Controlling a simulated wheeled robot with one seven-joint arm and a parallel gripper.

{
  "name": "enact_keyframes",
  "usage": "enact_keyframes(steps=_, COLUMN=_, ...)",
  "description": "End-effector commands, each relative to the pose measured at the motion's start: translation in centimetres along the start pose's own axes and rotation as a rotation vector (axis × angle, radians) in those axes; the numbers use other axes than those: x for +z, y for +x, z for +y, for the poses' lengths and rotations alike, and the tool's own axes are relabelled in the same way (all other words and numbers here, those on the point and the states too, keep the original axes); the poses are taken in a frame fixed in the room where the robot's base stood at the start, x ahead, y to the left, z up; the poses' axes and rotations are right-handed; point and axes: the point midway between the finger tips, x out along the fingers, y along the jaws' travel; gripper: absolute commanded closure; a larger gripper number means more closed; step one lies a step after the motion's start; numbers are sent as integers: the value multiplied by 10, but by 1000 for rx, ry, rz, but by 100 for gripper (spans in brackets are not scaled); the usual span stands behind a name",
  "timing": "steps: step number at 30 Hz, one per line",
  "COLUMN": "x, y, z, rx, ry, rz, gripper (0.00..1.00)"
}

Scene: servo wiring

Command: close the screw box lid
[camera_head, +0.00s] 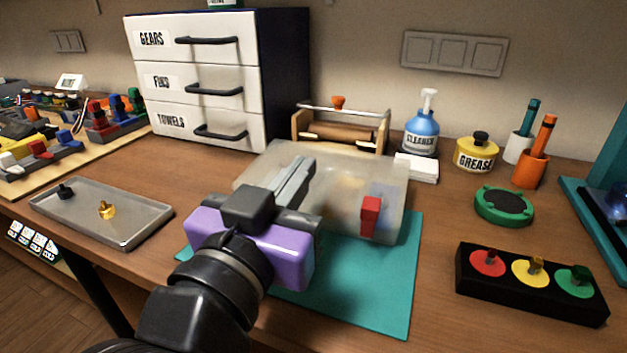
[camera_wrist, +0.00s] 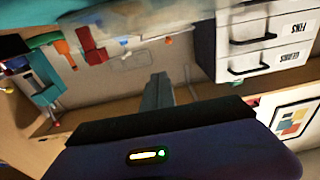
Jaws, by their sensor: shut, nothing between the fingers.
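The screw box (camera_head: 345,178) is a clear, frosted box at the back of the teal mat, with blurred yellowish contents. A red latch (camera_head: 370,216) is on its front right; the latch also shows at the upper left of the wrist view (camera_wrist: 90,46). The box's pale top spreads behind my gripper, but I cannot tell whether the lid is fully down. My gripper (camera_head: 300,172) is shut and empty, its grey fingers over the left part of the box. They point up the wrist view (camera_wrist: 158,80). My purple gripper body hides the box's front left corner; contact with the lid is unclear.
A roller dispenser (camera_head: 342,127) and white drawers (camera_head: 198,88) stand behind the box. A grey tray (camera_head: 98,214) lies left. A cleaner bottle (camera_head: 421,128), grease pot (camera_head: 477,154) and black button panel (camera_head: 530,282) are right. The mat's front (camera_head: 370,290) is clear.

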Motion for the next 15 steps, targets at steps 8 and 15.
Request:
enact_keyframes(steps=8, x=33, y=-9, z=0, rx=3, ry=0, rz=41, gripper=100)
enact_keyframes(steps=15, x=41, y=-11, z=0, rx=2, ry=2, rz=108, gripper=100)
